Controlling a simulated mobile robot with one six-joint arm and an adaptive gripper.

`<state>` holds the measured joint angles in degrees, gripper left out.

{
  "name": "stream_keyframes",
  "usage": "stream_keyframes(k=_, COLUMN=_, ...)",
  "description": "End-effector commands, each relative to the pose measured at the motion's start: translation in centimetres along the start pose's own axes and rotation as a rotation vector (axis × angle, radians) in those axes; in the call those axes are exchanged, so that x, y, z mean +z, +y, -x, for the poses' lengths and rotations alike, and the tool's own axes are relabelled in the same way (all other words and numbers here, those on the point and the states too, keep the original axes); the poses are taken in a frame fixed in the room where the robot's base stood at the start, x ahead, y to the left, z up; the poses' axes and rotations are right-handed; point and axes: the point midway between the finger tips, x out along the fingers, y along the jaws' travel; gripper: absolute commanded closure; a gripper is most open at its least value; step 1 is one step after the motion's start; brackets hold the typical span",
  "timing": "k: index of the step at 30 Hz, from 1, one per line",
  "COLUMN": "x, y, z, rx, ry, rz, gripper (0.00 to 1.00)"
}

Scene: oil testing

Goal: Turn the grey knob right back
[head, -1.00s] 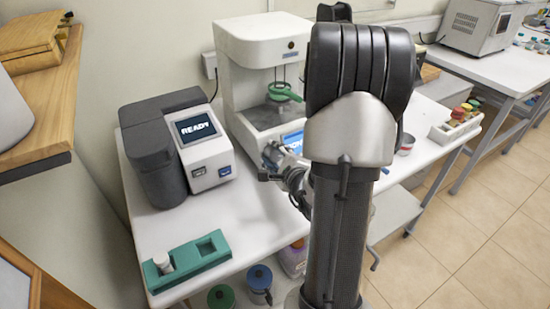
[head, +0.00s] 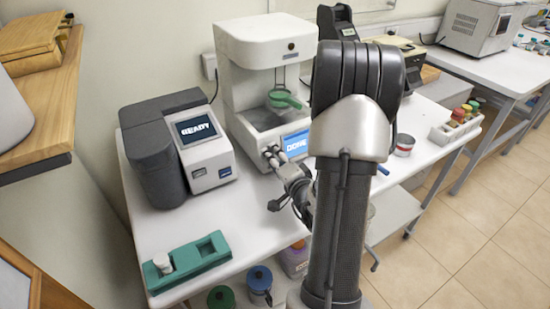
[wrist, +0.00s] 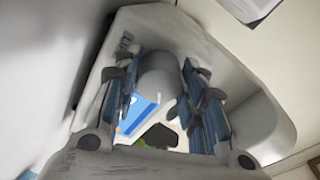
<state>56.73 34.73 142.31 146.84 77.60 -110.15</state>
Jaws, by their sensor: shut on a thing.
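The white test machine (head: 262,55) stands at the back of the table, with a green pan (head: 283,98) inside its open bay. Its blue screen (head: 297,142) reads DONE. My gripper (head: 271,156) is at the machine's front face, left of the screen. In the wrist view, the gripper's blue-padded fingers (wrist: 160,88) are on either side of a rounded grey knob (wrist: 158,76), shut on it. The knob is hidden by my gripper in the head view, and its turn angle cannot be told.
A dark grey analyser (head: 175,140) with a READY screen stands left of the machine. A green holder (head: 186,262) with a white bottle is at the table's front left. A tin (head: 404,145) and a rack of coloured caps (head: 458,123) are at the right.

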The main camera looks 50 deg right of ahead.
Motion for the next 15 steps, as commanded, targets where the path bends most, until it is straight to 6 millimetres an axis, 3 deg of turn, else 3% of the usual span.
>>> stream_keyframes(k=15, x=-0.15, y=0.34, z=-0.01, rx=-0.063, ry=-0.019, rz=0.485, gripper=0.86)
